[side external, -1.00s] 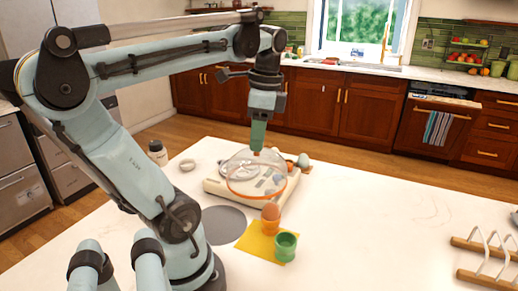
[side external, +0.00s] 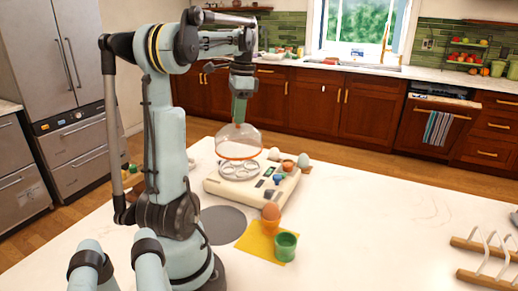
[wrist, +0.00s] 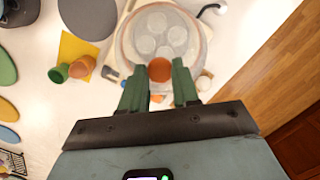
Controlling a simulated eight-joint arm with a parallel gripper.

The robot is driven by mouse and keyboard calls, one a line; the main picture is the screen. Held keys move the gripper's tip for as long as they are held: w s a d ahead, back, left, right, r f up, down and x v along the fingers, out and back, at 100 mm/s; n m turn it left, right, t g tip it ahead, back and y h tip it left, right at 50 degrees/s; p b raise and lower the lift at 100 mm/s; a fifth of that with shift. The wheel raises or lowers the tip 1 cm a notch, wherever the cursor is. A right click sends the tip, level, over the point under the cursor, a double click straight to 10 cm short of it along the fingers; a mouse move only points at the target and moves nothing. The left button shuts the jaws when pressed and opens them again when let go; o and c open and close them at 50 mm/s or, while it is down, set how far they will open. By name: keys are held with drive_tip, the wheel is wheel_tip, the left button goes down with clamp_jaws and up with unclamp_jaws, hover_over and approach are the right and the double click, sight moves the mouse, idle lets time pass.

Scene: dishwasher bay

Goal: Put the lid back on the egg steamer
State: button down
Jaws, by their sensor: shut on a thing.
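The clear dome lid (side external: 239,142) with an orange rim hangs in the air, roughly level. My gripper (side external: 238,122) is shut on its knob from above. In the wrist view, the orange-brown knob (wrist: 159,70) sits between my fingertips (wrist: 159,83), with the clear lid (wrist: 128,45) around it. The cream egg steamer (side external: 223,193) stands on the white counter below. Its round egg tray (side external: 238,170) shows just under the lid's rim, with a visible gap. In the wrist view, the tray's round holes show through the lid.
A brown egg (side external: 288,165) and a pale egg (side external: 304,160) are at the steamer's right. A yellow cloth (side external: 258,246) holds an orange cup with an egg (side external: 271,212) and a green cup (side external: 286,246). A grey disc (side external: 222,225) lies nearby.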

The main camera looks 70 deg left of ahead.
sight(239, 129)
drive_tip(key=shift+f, duration=2.9)
drive_tip(key=shift+f, duration=0.2)
drive_tip(key=shift+c, duration=1.4)
unclamp_jaws()
drive_tip(key=shift+r, duration=3.55)
clamp_jaws()
